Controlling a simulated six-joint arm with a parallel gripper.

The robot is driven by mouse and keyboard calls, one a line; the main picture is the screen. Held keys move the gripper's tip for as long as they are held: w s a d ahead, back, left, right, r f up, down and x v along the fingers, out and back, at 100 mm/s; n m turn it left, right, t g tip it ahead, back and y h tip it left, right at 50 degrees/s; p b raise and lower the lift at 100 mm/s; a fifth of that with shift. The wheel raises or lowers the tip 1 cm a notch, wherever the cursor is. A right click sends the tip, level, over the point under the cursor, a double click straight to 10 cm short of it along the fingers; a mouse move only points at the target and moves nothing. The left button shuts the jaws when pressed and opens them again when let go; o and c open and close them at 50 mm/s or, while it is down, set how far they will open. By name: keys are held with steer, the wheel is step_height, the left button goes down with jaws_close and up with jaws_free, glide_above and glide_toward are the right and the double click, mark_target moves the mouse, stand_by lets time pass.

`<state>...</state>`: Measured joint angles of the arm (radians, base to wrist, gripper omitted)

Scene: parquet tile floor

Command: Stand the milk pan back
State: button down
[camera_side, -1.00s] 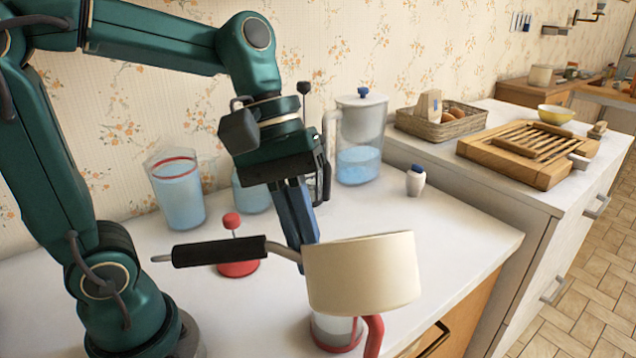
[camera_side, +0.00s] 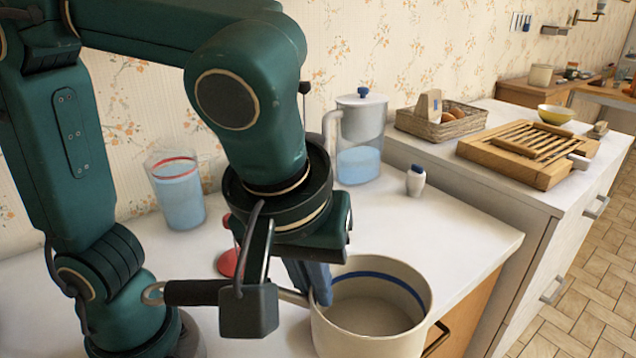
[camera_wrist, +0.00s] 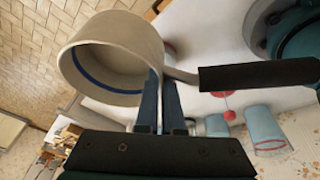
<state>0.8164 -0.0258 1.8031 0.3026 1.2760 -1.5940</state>
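The cream milk pan (camera_side: 365,338) has a blue line inside its wall and a black handle (camera_side: 196,292) reaching left. In the side view its mouth faces up and somewhat toward the camera, and its lower part is cut off by the picture edge. My gripper (camera_side: 320,292) has its blue fingers at the pan's wall beside the handle. In the wrist view the pan (camera_wrist: 118,40) hangs from my gripper (camera_wrist: 161,100), whose fingers pinch its wall. Whether the base touches the counter cannot be seen.
A red-based thing (camera_side: 228,262) is close behind the handle. The counter's right part (camera_side: 465,235) is clear.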

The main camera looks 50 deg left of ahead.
steer(key=shift+s+d+r+t+y, duration=0.15)
steer(key=shift+r+y, duration=0.15)
steer(key=shift+r, duration=0.4)
steer(key=shift+w+d+r+t+y, duration=0.15)
steer(key=shift+r+y, duration=0.15)
steer(key=shift+r, duration=0.35)
steer(key=shift+s, duration=0.1)
